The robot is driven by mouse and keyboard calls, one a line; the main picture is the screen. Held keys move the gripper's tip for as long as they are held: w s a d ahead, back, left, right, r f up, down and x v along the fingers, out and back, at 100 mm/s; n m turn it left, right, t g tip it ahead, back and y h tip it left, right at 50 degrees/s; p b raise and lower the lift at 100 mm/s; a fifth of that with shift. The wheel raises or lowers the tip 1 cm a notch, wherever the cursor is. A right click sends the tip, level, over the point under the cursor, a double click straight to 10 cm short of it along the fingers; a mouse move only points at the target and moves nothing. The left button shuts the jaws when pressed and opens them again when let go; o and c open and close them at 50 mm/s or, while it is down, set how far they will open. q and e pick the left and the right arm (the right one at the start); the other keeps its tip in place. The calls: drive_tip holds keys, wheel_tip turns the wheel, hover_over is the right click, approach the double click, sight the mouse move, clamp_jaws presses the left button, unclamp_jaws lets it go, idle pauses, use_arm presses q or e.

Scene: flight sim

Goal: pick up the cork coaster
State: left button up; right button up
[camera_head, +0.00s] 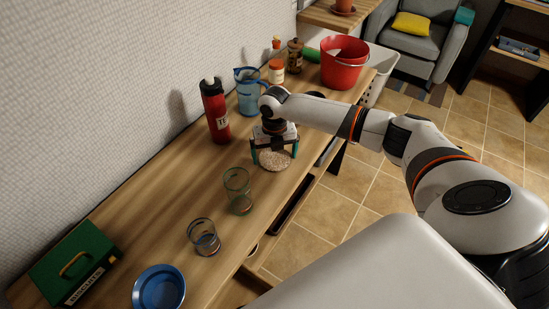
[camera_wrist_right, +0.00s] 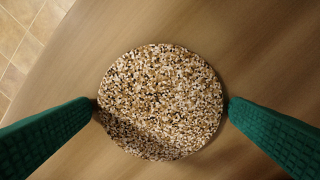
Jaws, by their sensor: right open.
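The cork coaster (camera_head: 276,161) is a round, speckled tan and brown disc lying flat on the wooden table. In the right wrist view the coaster (camera_wrist_right: 161,103) shows whole, between two green fingers. My right gripper (camera_head: 275,159) is open and points down over the coaster. In the right wrist view the fingertips of the right gripper (camera_wrist_right: 162,105) stand at the coaster's left and right edges; I cannot tell whether they touch it. My left gripper is not in view.
A clear green-tinted glass (camera_head: 238,192) and another glass (camera_head: 204,237) stand nearer on the table (camera_head: 170,195). A red bottle (camera_head: 215,112), a blue pitcher (camera_head: 248,92) and a red bucket (camera_head: 343,63) stand farther back. A blue bowl (camera_head: 159,288) and green box (camera_head: 73,262) are at the near left.

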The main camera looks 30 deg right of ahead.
drive_tip(key=shift+f, duration=0.1)
drive_tip(key=c, duration=0.8)
drive_tip(key=shift+c, duration=0.2)
